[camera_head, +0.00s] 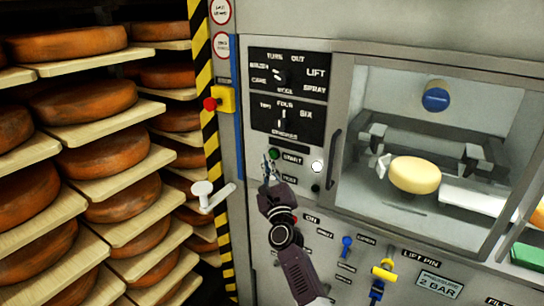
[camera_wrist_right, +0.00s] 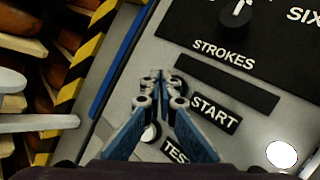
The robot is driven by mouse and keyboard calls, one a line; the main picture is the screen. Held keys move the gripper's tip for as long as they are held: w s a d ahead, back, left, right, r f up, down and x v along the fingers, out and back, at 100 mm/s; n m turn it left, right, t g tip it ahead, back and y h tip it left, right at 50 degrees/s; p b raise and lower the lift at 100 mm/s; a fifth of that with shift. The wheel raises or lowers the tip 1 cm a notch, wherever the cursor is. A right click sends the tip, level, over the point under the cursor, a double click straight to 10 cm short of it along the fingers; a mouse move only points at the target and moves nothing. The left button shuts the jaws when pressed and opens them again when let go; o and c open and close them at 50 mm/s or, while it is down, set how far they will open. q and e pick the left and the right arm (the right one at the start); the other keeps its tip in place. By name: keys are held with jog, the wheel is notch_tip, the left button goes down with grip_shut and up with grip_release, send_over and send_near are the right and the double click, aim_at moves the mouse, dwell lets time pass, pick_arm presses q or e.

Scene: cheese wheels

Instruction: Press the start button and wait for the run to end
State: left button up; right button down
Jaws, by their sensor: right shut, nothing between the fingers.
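The green start button (camera_head: 274,154) sits on the grey machine panel, left of its START label (camera_head: 292,159). My right gripper (camera_head: 268,164) is shut and empty, its tips just below and left of the button. In the right wrist view the closed fingertips (camera_wrist_right: 154,80) lie over the panel beside the START label (camera_wrist_right: 214,113), and the button is mostly hidden behind them; I cannot tell whether they touch it. A pale yellow cheese wheel (camera_head: 415,175) stands inside the machine behind the window. My left gripper is out of view.
Dial panels (camera_head: 288,75) are above the buttons. A red emergency knob (camera_head: 210,104) on a yellow box and a white lever (camera_head: 210,195) are to the left. Racks of brown cheese wheels (camera_head: 93,103) fill the left side. Blue and yellow valve handles (camera_head: 383,272) are below right.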

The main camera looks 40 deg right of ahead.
jog(key=shift+d, duration=0.1)
jog(key=shift+w+d, duration=0.2)
jog(key=shift+d, duration=0.1)
